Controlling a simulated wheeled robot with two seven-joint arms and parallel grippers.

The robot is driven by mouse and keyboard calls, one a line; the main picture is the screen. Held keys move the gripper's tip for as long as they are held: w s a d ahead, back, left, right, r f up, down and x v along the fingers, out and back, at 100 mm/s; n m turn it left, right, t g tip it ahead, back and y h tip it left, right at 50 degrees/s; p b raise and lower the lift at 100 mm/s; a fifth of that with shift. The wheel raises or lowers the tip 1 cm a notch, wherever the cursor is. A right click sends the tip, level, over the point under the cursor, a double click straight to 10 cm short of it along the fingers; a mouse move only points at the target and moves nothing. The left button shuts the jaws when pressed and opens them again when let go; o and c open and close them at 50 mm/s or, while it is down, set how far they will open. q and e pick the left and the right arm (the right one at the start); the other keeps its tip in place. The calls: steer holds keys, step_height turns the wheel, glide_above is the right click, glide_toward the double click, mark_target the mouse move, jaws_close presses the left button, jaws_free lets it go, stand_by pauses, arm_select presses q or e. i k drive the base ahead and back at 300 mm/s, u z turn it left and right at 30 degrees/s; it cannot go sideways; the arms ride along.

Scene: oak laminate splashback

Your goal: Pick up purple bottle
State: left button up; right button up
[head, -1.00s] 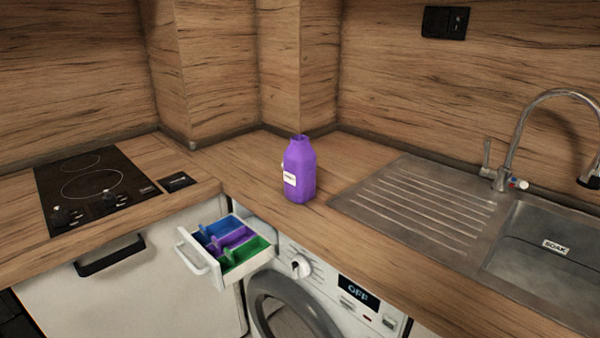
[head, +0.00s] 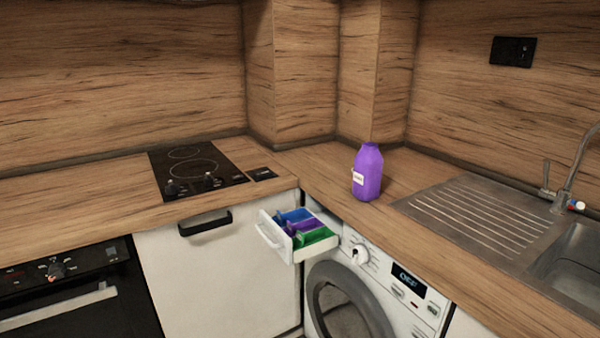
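The purple bottle (head: 368,174) stands upright on the wooden counter (head: 322,166), near the inner corner and left of the sink's ribbed drainboard. It has a white label low on its left side and no cap that I can make out. Nothing touches it. Neither of my grippers shows in the head view.
The open detergent drawer (head: 297,236) of the washing machine (head: 375,285) juts out below the bottle. The metal drainboard (head: 478,215) and tap (head: 570,175) are at right.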

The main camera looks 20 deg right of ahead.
mark_target(369, 162)
steer(key=u, duration=0.25)
steer(key=i, duration=0.85)
steer(key=z, duration=1.65)
